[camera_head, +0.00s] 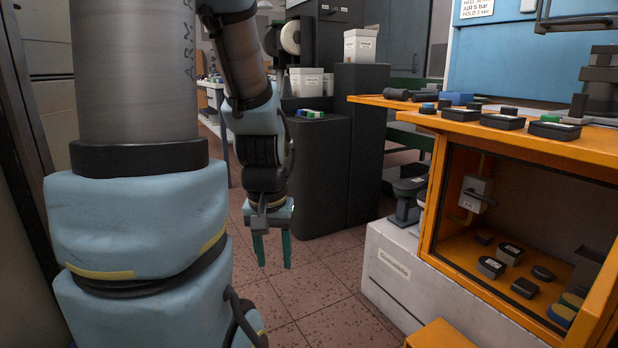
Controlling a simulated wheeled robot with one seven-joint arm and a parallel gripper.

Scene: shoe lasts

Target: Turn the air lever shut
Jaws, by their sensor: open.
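The air lever (481,197) is a small dark handle on a pale grey labelled box (471,188). The box is mounted inside the open orange cabinet (438,206) on the right, beside a yellow pipe. The handle seems to slant down to the right, but it is too small to tell its exact setting. My gripper (273,252) hangs fingers down over the tiled floor, left of the cabinet and well apart from the lever. Its two green fingers are spread, with nothing between them.
Dark labelled blocks (491,267) lie on the cabinet floor. More stand on the orange worktop (387,102) above. Tiled floor (325,283) between is clear.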

